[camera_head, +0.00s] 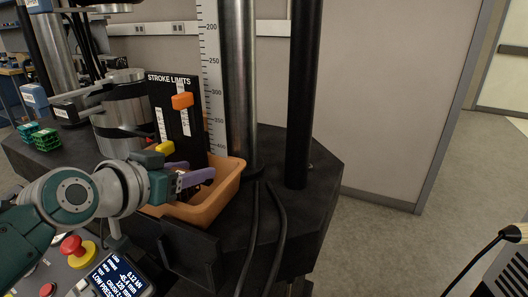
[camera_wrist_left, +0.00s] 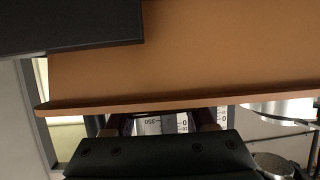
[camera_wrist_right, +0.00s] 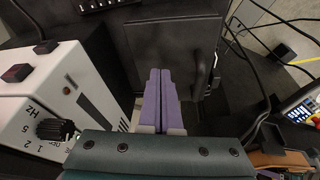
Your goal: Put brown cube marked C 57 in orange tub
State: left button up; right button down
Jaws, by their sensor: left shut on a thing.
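The orange tub (camera_head: 226,187) stands on the dark machine table, in front of the steel column. My left gripper (camera_head: 196,177) is over the tub's opening in the head view, its purple fingers shut on a small brown thing that shows only in part. I take it for the brown cube; its marking cannot be read. In the left wrist view the orange tub (camera_wrist_left: 220,55) fills much of the picture, and the held thing cannot be made out. My right gripper (camera_wrist_right: 161,100) shows in the right wrist view, its purple fingers together and nothing seen between them.
A black stroke-limits board (camera_head: 180,115) and a steel column (camera_head: 238,80) rise behind the tub. A metal cylinder (camera_head: 125,120) stands left of it. Green (camera_head: 46,140) and teal (camera_head: 28,130) lattice cubes sit far left. A white control box (camera_wrist_right: 65,95) is near my right gripper.

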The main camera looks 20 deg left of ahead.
pick_arm(q)
jog(key=shift+f, duration=0.45)
pick_arm(e)
jog(key=shift+f, duration=0.4)
pick_arm(q)
jog(key=o, duration=1.3)
